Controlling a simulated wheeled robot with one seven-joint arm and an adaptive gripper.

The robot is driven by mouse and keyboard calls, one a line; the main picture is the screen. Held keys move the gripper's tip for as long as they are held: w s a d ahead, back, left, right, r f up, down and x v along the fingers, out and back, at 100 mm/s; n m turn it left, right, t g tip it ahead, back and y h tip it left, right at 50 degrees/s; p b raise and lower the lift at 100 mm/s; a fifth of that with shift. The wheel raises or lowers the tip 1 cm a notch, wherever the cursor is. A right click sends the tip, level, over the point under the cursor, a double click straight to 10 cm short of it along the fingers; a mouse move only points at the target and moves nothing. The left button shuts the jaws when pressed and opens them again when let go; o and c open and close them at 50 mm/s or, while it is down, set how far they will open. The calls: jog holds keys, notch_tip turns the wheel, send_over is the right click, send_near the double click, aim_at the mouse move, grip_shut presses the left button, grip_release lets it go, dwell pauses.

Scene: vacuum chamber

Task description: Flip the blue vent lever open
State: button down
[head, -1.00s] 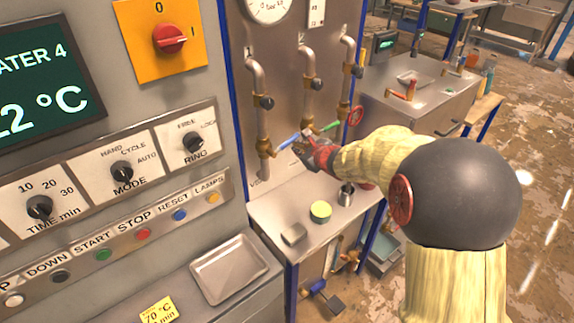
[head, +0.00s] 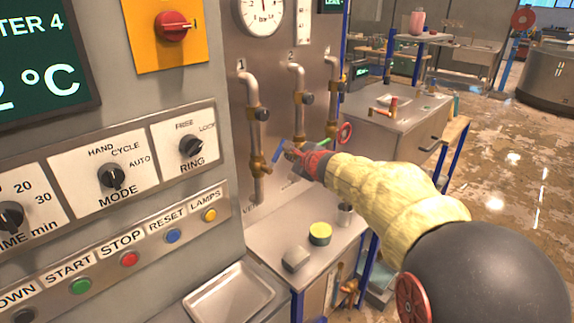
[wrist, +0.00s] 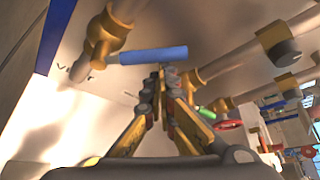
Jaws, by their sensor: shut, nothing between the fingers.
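The blue vent lever (head: 277,151) sits on the brass valve of the left pipe, low on the panel. In the head view it slants steeply up to the right from the valve. In the wrist view the blue lever (wrist: 153,55) runs across, just beyond my fingertips. My gripper (head: 288,149) is shut and empty, with its tips beside the lever's free end. In the wrist view my gripper (wrist: 163,76) has its tips together just under the lever; I cannot tell whether they touch it. The brass valve (wrist: 103,45) shows at the lever's left end.
A green lever (head: 319,142) and a red handwheel (head: 345,133) sit to the right of my gripper. The control console stands close on the left.

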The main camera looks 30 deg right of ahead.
jog(key=shift+s+a+r+b, duration=0.2)
jog(key=shift+a+r, duration=0.25)
jog(key=shift+a, duration=0.2)
jog(key=shift+s+a+r+b, duration=0.25)
jog(key=shift+a+r, duration=0.25)
jog(key=shift+a, duration=0.15)
jog(key=shift+s+a+r+b, duration=0.2)
jog(key=shift+a+r, duration=0.25)
jog(key=shift+a, duration=0.3)
jog(key=shift+w+d+f, duration=0.1)
jog(key=shift+d, duration=0.4)
send_near(279, 150)
jog(key=s+d+f, duration=0.2)
jog(key=s, duration=0.1)
jog(key=shift+s+a+p, duration=0.2)
jog(key=shift+a+p, duration=0.05)
jog(key=shift+p, duration=0.05)
